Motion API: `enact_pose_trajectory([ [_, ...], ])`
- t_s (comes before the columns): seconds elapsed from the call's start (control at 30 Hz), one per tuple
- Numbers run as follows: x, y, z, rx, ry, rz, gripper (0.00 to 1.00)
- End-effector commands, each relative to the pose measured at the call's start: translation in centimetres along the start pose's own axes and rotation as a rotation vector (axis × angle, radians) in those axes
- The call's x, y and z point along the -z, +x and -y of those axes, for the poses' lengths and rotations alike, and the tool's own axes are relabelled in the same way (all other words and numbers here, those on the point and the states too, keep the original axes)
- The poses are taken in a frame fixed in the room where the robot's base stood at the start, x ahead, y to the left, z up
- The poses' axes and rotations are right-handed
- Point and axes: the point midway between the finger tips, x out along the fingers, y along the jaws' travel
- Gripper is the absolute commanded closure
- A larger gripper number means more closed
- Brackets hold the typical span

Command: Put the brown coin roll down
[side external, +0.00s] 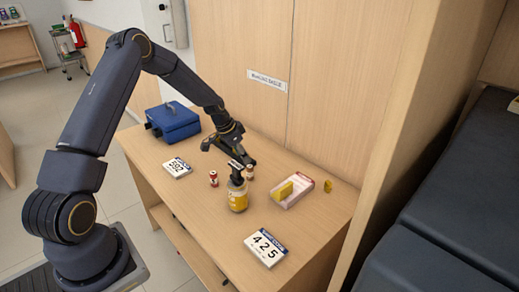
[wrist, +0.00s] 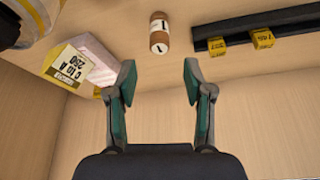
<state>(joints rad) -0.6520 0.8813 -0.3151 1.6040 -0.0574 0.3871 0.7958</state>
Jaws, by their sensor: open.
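A brown coin roll (wrist: 159,32) with a pale band shows in the wrist view, beyond my fingertips and between their lines. My gripper (wrist: 158,80) is open, its two green-padded fingers spread with nothing between them. In the side external view, my gripper (side external: 240,170) hangs low over the counter, by a yellow-filled jar (side external: 238,198). I cannot tell for certain which of these is the one in the wrist view.
A pale pink box (side external: 299,196) with a yellow block lies to the right, a small yellow piece (side external: 328,186) beside it. Number signs (side external: 177,167) (side external: 265,248) and a blue cash box (side external: 172,121) are on the counter (side external: 200,220). A dark rail (wrist: 285,22) with yellow tags shows in the wrist view.

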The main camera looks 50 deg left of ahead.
Motion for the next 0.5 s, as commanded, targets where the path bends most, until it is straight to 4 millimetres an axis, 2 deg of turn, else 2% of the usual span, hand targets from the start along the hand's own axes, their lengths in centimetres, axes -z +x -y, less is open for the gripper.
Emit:
enact_pose_trajectory([
  [0.1, 0.0, -2.4, 0.1, 0.003, -0.001, -0.002, 0.48],
  [0.33, 0.3, -5.0, -0.5, 0.004, 0.005, 0.002, 0.48],
  [0.43, 1.1, -7.9, -2.2, 0.022, 0.019, 0.015, 0.48],
  [0.5, 1.8, -11.1, -4.4, 0.045, 0.029, 0.027, 0.48],
])
